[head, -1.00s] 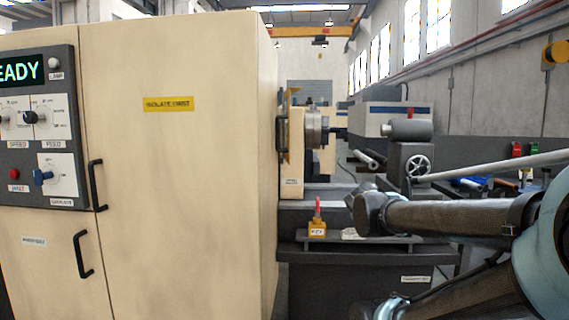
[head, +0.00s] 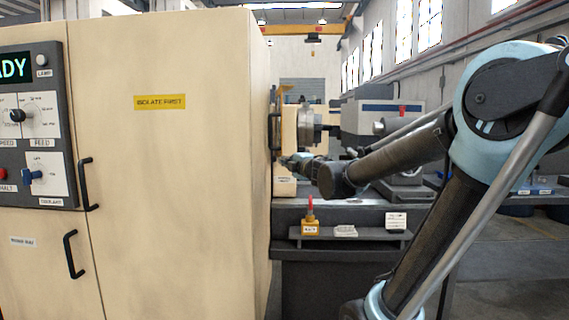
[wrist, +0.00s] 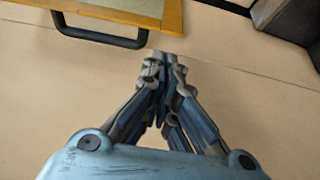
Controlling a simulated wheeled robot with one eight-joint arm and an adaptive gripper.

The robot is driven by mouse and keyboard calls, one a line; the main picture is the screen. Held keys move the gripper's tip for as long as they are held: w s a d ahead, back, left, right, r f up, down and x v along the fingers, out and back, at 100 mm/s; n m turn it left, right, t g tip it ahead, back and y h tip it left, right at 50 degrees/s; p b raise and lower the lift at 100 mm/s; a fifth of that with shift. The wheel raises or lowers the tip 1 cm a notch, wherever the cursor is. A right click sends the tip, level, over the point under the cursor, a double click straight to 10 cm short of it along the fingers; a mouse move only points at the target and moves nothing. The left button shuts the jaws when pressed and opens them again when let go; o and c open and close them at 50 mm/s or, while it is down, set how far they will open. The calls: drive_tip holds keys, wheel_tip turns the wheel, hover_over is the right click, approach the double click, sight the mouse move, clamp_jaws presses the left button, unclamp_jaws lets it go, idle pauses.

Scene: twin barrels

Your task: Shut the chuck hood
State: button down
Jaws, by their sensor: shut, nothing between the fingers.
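The chuck hood (head: 279,100) is seen nearly edge-on at the headstock, with a dark handle (head: 274,132). Its yellow-edged panel (wrist: 172,20) and dark handle (wrist: 100,36) show at the top of the wrist view. The chuck (head: 308,130) is visible to the right of the hood in the head view. My gripper (wrist: 165,56) is shut and empty, its tips just right of the handle's end and below the panel's edge. Whether they touch the hood cannot be told. In the head view my gripper is small and partly hidden by my arm, low beside the hood.
The tall cream cabinet (head: 180,180) blocks the left side. A yellow key block (head: 310,228) with a red-handled key stands on the front shelf, with a cloth (head: 345,231) and a small white card (head: 396,221) beside it. Open floor (head: 530,245) shows at right.

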drive_tip(key=x, duration=0.9)
drive_tip(key=shift+w, duration=0.1)
idle(0.3)
drive_tip(key=shift+d, duration=0.1)
